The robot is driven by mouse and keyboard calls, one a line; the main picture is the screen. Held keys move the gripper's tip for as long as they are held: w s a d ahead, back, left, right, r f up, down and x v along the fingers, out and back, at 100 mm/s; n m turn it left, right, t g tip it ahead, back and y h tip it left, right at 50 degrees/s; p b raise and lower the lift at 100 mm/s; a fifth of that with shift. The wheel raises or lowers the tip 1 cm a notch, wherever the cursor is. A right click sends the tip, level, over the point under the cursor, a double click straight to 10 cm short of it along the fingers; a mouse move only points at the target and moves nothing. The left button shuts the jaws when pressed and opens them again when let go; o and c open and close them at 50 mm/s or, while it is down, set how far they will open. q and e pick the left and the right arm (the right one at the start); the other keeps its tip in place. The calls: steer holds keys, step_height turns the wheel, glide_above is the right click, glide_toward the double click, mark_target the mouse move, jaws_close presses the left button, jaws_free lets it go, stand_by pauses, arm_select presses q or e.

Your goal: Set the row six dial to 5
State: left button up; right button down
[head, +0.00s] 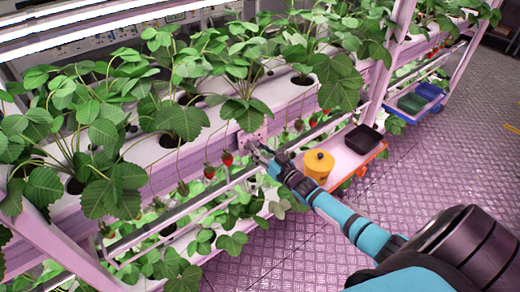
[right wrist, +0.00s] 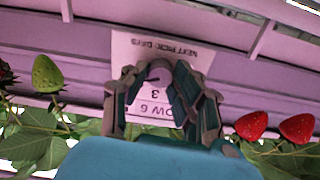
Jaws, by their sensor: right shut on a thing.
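The row six dial (right wrist: 158,79) is a small round knob on a pale label plate (right wrist: 185,50) fixed to the pink rack beam. The plate appears upside down in the right wrist view, with "NEXT PICK DAYS", "ROW 6" and a "3" legible. My right gripper (right wrist: 156,74) has its fingers on both sides of the knob and is shut on it. Fingers cover part of the scale, and I cannot tell which number the dial points to. In the head view, my right gripper (head: 259,152) is at the plate (head: 251,141). My left gripper is not in view.
Red strawberries (head: 227,159) hang left of the plate; others (right wrist: 252,125) flank the gripper in the wrist view. The floor (head: 450,150) is clear.

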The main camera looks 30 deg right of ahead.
steer(key=shift+f+m, duration=0.15)
steer(key=shift+m, duration=1.05)
steer(key=shift+s+m, duration=0.1)
steer(key=shift+m, duration=0.2)
steer(key=c, duration=1)
jaws_free()
steer(key=shift+c, duration=0.2)
steer(key=s, duration=1.2)
steer(key=shift+d, duration=0.45)
